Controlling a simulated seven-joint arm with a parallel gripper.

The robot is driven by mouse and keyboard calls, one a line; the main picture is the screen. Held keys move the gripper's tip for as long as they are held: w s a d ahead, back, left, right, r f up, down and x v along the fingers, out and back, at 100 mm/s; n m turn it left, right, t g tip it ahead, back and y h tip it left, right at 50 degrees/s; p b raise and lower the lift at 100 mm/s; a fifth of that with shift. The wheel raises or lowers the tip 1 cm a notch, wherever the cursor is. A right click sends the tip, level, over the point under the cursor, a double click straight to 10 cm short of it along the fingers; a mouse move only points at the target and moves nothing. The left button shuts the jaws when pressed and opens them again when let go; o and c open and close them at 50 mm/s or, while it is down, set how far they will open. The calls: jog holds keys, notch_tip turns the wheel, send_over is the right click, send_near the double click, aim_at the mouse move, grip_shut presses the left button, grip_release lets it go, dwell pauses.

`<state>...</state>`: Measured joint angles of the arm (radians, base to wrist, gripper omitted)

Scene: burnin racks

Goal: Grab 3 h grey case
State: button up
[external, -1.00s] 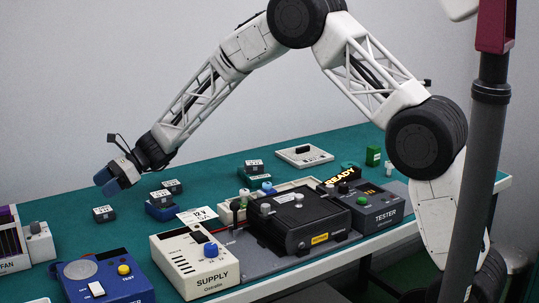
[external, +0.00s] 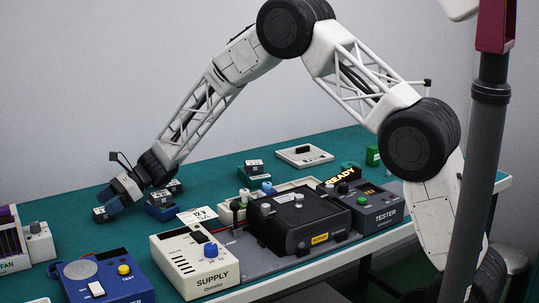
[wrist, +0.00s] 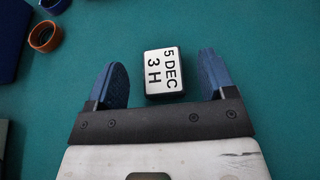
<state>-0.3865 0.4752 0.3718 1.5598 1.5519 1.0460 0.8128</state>
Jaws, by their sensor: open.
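A small dark case with a white label reading "5 DEC 3 H" (wrist: 164,72) lies on the green table. In the wrist view it sits between the blue fingertips of my gripper (wrist: 162,80), with a gap on both sides. The case's body colour is hard to tell, as the label covers most of its top. In the external view my gripper (external: 110,203) is low over the table at the left, and the case (external: 99,214) is mostly hidden behind the fingers. My gripper is open.
A SUPPLY box (external: 195,262), a blue test box (external: 105,280) and a black unit (external: 298,220) stand nearer the front.

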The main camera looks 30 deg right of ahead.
aim_at(94, 212)
jog(key=shift+x, duration=1.6)
jog(key=shift+f, duration=0.15)
jog(key=shift+d, duration=0.1)
jog(key=c, duration=1)
jog(key=shift+r, duration=5)
